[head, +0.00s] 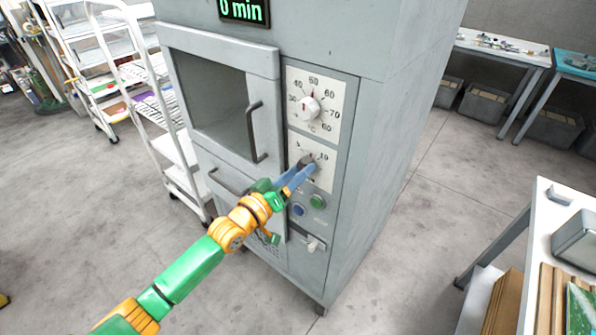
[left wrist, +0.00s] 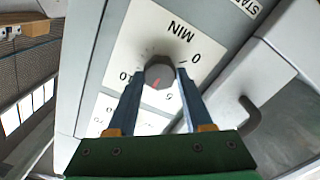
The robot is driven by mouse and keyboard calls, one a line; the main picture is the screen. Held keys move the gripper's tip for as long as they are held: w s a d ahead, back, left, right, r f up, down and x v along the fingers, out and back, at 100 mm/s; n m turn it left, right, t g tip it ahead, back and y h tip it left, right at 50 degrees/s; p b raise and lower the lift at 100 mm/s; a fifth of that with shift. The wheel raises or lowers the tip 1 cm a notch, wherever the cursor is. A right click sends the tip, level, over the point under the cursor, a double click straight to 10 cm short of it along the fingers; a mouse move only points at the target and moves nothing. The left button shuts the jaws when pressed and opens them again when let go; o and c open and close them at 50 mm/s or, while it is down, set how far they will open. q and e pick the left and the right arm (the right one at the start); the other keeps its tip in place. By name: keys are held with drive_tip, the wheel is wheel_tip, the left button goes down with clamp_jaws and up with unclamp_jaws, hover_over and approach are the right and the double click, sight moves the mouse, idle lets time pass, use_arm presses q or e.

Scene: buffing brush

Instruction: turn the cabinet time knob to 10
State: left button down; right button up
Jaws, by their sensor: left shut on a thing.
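The grey cabinet (head: 375,120) stands in the middle of the head view. Its time knob (head: 305,162) is a grey knob on a white dial plate, below the temperature knob (head: 309,107). My left gripper (head: 303,168) is shut on the time knob, one blue finger on each side. In the left wrist view the knob (left wrist: 159,71) sits between the fingertips (left wrist: 158,77). Its red mark points between the 5 and the 10, nearer the 5. The fingers hide part of the dial. The display (head: 244,11) reads 0 min. My right gripper is not in view.
A green button (head: 317,201) and a blue button (head: 299,210) sit just below the dial. The cabinet door handle (head: 255,132) sticks out left of it. A white rack (head: 165,125) stands left, and a workbench (head: 545,205) stands at the lower right.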

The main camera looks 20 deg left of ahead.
use_arm(q)
drive_tip(key=shift+f+m+p, duration=0.2)
drive_tip(key=shift+m+p, duration=0.2)
drive_tip(key=shift+m, duration=3.4)
drive_tip(key=c, duration=0.7)
unclamp_jaws()
drive_tip(key=o, duration=0.4)
drive_tip(key=shift+r, duration=0.1)
